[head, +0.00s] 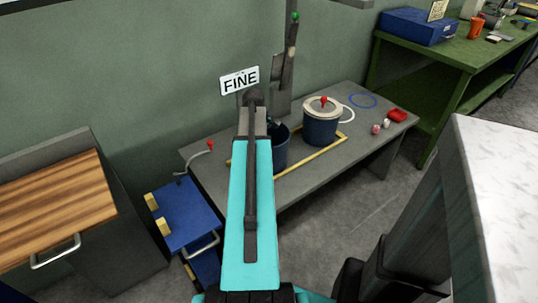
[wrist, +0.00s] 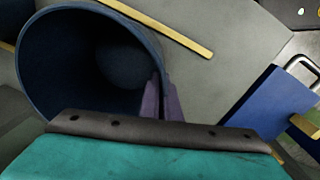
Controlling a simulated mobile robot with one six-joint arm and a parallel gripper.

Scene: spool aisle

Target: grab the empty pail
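The empty pail (wrist: 70,60) is dark blue and open-topped; the wrist view looks down into its bare inside. In the head view the pail (head: 282,150) is partly hidden behind my arm, at the yellow-outlined area of the grey bench. My gripper (wrist: 162,102) is at the pail's right rim in the wrist view, one finger inside and one outside, closed on the wall with little gap. A second blue pail (head: 321,128), with a pale lid and red knob, stands just right of it. I cannot tell whether the empty pail touches the bench.
The grey bench (head: 350,150) carries a blue ring (head: 363,101), a red dish (head: 397,115) and small items on its right. A "FINE" sign (head: 239,81) is behind my arm. A blue cabinet (head: 187,215) and wood-topped counter (head: 50,205) stand left; a pale-topped block (head: 500,190) stands right.

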